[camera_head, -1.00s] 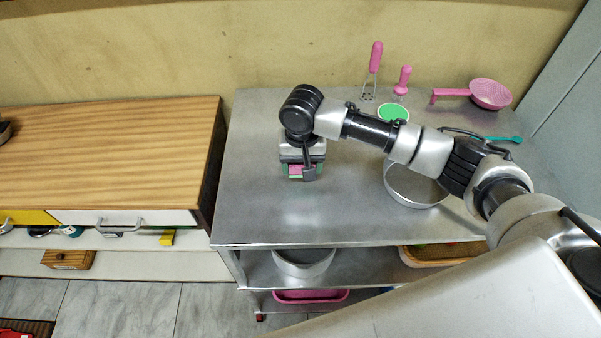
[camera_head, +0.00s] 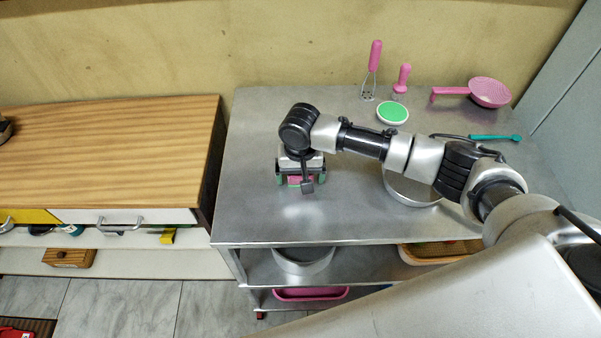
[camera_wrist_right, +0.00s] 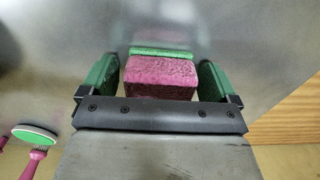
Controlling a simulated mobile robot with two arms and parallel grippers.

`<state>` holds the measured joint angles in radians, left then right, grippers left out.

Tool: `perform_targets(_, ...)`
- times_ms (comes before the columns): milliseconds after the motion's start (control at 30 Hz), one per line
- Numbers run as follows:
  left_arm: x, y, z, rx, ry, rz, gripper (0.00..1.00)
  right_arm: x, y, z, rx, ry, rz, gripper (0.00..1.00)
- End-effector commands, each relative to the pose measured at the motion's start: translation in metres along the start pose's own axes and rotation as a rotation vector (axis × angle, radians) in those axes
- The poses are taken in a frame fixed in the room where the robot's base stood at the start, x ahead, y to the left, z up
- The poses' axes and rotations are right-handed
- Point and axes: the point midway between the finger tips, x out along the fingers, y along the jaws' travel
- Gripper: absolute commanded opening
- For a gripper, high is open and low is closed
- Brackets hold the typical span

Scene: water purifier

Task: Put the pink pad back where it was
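The pink pad (camera_wrist_right: 160,75) is a block with a thin green layer along its far side in the right wrist view. It lies between the two green-padded fingers of my right gripper (camera_wrist_right: 158,82), with a visible gap on each side. In the head view, the pink pad (camera_head: 301,180) shows under my right gripper (camera_head: 301,179), over the left part of the metal table (camera_head: 260,215). My right gripper is open around it. Whether the pad rests on the metal is hard to tell. My left gripper is not in view.
A round pot (camera_head: 408,191) stands under my right arm. A wooden counter (camera_head: 110,150) lies left. The table's front left is clear.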

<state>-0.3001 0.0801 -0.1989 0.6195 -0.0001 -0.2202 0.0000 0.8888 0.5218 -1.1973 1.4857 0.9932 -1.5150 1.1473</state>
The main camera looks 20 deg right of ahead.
Motion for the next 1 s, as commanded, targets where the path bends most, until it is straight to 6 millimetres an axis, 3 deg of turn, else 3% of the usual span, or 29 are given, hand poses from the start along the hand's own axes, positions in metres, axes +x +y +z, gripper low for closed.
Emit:
perform_targets(333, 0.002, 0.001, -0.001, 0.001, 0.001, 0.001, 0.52, -0.011, 0.0, -0.001, 0.0, 0.002, -0.001, 0.91)
perform_targets(800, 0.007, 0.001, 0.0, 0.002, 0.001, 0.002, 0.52, -0.104, 0.0, -0.001, 0.0, 0.003, -0.003, 0.91)
perform_targets(1000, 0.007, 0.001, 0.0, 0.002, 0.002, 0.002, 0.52, -0.121, 0.0, 0.0, 0.001, 0.0, 0.0, 0.91)
